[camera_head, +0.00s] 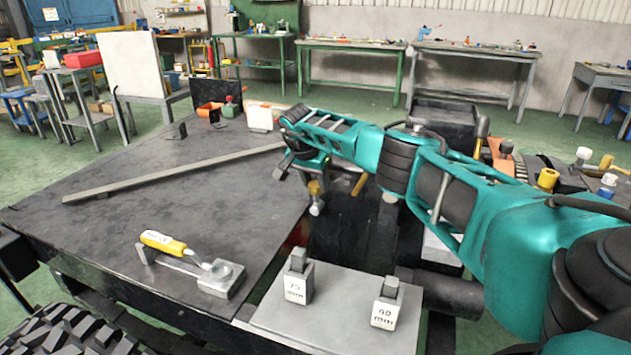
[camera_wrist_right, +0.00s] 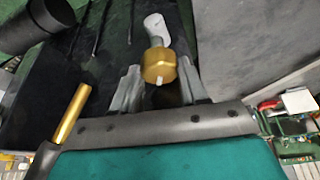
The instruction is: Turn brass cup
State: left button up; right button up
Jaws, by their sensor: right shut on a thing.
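The brass cup (camera_wrist_right: 158,65) is a short, round gold piece between the two grey fingers of my right gripper (camera_wrist_right: 160,84) in the right wrist view. The gripper is shut on it. A pale, round-ended grey part (camera_wrist_right: 156,26) shows just beyond the cup. In the head view the cup (camera_head: 315,187) shows small below my right gripper (camera_head: 301,172), by the right edge of the dark table, with the pale part under it. Part of the grip is hidden there by the wrist. My left gripper is not in view.
A brass rod (camera_wrist_right: 71,113) stands beside the gripper. The dark table (camera_head: 110,205) carries a long flat bar (camera_head: 170,175) and a yellow-handled tool (camera_head: 164,242). Two marked blocks stand on a grey plate (camera_head: 335,325) in front. Another gold piece (camera_head: 547,178) is at the right.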

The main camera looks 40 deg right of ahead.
jog(key=shift+m+b, duration=0.35)
jog(key=shift+m, duration=0.25)
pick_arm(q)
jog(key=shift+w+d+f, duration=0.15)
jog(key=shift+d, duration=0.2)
pick_arm(e)
jog(key=shift+m+g, duration=0.3)
jog(key=shift+m, duration=0.1)
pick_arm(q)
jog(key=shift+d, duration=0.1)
pick_arm(e)
jog(key=o, duration=1.1)
jog(key=shift+c, duration=0.2)
jog(key=shift+a+r, duration=0.2)
jog(key=shift+r, duration=0.45)
pick_arm(q)
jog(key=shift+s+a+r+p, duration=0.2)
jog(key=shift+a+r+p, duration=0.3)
jog(key=shift+p, duration=0.35)
pick_arm(e)
jog(key=v, duration=1.1)
jog(key=shift+a+r, duration=0.2)
jog(key=shift+r, duration=0.05)
